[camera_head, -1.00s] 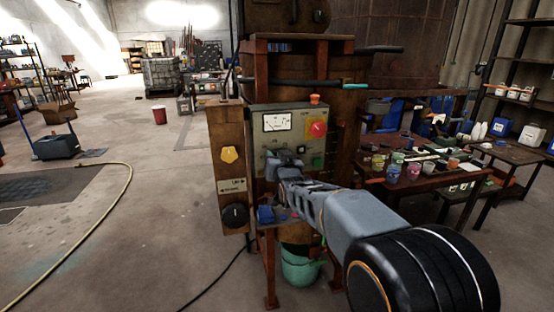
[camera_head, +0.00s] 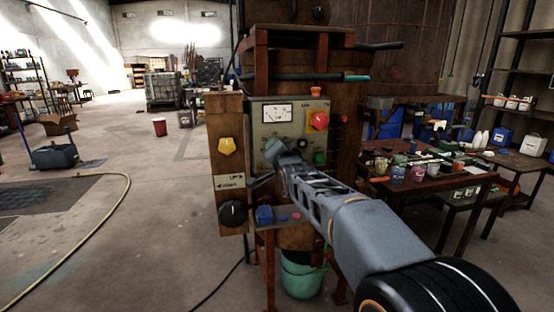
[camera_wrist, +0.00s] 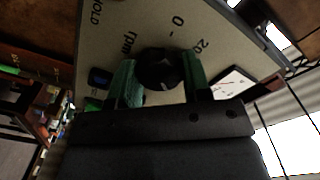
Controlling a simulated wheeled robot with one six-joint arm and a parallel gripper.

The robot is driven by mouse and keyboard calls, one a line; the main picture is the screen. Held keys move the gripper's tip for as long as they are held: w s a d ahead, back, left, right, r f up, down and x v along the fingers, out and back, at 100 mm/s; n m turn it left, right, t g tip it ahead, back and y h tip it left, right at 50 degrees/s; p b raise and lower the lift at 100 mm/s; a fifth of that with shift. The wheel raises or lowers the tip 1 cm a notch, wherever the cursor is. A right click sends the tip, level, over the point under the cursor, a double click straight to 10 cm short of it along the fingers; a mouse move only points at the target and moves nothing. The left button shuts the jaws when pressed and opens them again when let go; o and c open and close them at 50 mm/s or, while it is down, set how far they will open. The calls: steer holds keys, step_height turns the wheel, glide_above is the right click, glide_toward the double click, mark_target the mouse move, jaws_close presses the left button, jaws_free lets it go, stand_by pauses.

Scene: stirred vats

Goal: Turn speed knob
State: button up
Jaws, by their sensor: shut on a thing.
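The speed knob (camera_wrist: 160,68) is a round black knob on the beige control panel (camera_wrist: 112,40), with "rpm", "0" and "20" printed around it. My gripper (camera_wrist: 158,82) has its green-padded fingers closed on the knob's two sides. In the head view my gripper (camera_head: 281,152) is at the lower left of the panel (camera_head: 262,112) and hides the knob there.
A yellow knob (camera_head: 227,147) and a black knob (camera_head: 233,213) sit on the post at left. A cluttered table (camera_head: 440,165) stands at right.

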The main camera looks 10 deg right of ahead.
steer(key=shift+m+b, duration=0.45)
steer(key=shift+m, duration=0.35)
steer(key=o, duration=0.9)
steer(key=shift+o, duration=0.2)
steer(key=s, duration=1.4)
steer(key=shift+b, duration=0.4)
steer(key=shift+w, duration=0.1)
